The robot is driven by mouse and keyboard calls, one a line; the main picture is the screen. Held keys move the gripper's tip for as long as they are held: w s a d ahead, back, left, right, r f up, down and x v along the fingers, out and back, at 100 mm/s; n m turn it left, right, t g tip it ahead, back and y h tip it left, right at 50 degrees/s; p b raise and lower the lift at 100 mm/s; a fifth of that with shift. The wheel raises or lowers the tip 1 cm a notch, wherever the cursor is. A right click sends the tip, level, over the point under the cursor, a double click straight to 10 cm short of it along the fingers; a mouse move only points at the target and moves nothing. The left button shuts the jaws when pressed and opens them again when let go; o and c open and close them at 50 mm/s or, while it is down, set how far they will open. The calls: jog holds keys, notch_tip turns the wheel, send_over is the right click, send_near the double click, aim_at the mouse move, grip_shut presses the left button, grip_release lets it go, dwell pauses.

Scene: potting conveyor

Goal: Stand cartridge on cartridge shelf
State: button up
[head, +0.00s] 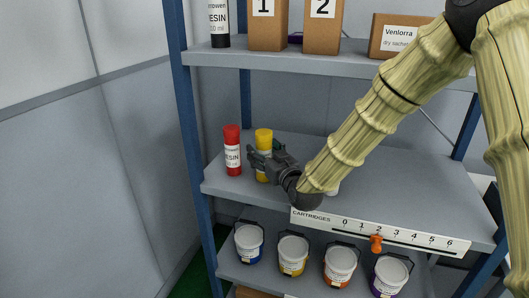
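The cartridge shelf (410,200) is the grey middle board with a strip (380,231) marked CARTRIDGES and numbered slots. A red cartridge (232,135) with a white label stands upright at its left. A yellow cartridge (264,134) stands upright just right of the red one, partly hidden by my gripper. My gripper (259,160) is at the yellow cartridge, its dark fingers overlapping the cartridge's middle. I cannot tell whether they grip it or are only beside it.
Above are a black-and-white tube (219,22), boxes marked 1 (268,25) and 2 (322,27), and a Venlorra box (395,36). Several lidded buckets (293,254) stand below. An orange marker (376,243) sits on the strip. A blue post (189,130) bounds the left. The shelf's right side looks clear.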

jog(key=shift+r, duration=0.25)
jog(key=b+v, duration=0.1)
jog(key=v, duration=1.1)
